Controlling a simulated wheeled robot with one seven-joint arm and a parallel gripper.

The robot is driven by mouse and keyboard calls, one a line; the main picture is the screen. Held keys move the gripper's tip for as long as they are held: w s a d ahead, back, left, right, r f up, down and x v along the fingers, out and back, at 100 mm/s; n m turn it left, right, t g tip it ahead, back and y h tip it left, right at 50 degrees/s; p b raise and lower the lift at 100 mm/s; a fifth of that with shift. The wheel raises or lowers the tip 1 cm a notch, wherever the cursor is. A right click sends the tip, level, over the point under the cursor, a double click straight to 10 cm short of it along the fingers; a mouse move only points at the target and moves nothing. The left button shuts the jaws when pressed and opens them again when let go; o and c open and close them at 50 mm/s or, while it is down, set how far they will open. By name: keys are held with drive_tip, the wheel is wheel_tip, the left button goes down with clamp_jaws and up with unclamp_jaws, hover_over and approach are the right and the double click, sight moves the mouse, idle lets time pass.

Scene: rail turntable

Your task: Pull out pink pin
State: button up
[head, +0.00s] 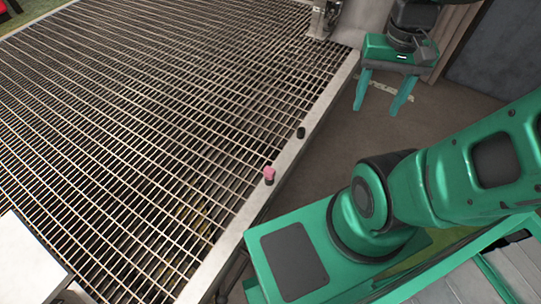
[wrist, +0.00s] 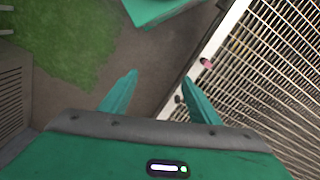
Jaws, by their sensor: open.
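The pink pin (head: 269,172) is a short knob with a dark base, set on the pale metal edge of the grated platform (head: 286,170). In the wrist view the pink pin (wrist: 206,63) shows just right of the right fingertip. My gripper (head: 377,110) is green, with its two fingers spread wide and nothing between them. It hangs over the floor, beyond and to the right of the pin in the head view, apart from it.
A small black peg (head: 301,132) stands on the same edge, farther up; it also shows in the wrist view (wrist: 178,99) near the right finger. A metal bracket (head: 323,18) sits at the platform's far corner. A dark panel (head: 497,50) stands at the upper right. Brown floor lies open beside the platform.

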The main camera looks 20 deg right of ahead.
drive_tip(key=w+f, duration=0.7)
drive_tip(key=w, duration=0.3)
drive_tip(key=m, duration=0.4)
approach(269, 170)
drive_tip(key=shift+d+f, duration=0.1)
drive_tip(key=shift+d, duration=0.25)
drive_tip(key=shift+a+f, duration=0.15)
drive_tip(key=shift+f, duration=0.4)
wheel_tip(269, 170, down, 10)
